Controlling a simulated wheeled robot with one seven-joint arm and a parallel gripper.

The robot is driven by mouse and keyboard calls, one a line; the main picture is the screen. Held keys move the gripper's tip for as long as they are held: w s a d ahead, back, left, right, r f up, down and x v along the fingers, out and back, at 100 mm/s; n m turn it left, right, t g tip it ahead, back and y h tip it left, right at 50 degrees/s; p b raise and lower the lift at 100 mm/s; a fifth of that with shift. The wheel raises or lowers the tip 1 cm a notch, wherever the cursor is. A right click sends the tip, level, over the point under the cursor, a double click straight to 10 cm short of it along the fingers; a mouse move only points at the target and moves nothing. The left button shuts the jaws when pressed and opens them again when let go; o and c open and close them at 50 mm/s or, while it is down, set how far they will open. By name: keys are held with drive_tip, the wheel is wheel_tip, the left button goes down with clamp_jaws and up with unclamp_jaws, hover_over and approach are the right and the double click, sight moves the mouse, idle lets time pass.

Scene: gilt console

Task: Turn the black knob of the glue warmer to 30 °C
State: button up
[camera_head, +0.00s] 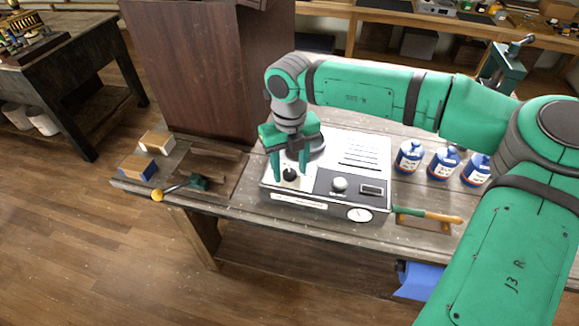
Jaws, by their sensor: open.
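The glue warmer is a pale and dark-grey box (357,150) on the workbench, in the middle of the head view. Its black knob (289,175) sits on a white patch at the left of its top. My gripper (291,177) points down over the knob. Its two green fingers are open, one on each side of the knob; I cannot tell whether they touch it. A light grey knob (340,184), a small dark display (371,190) and a round white gauge (359,215) show to the right. The temperature marks are too small to read.
Several blue-and-white bottles (410,157) stand right of the warmer. A green-and-orange handled tool (428,215) lies near the bench's front edge. A yellow-tipped tool (180,189) and two small blocks (157,142) lie at left. A tall brown panel (200,70) rises behind.

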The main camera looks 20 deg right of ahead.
drive_tip(key=c, duration=1.1)
drive_tip(key=shift+o, duration=0.2)
drive_tip(key=shift+n, duration=0.3)
drive_tip(key=n, duration=0.4)
drive_tip(key=shift+n, duration=2.1)
drive_tip(key=o, duration=1.1)
drive_tip(key=shift+c, duration=0.2)
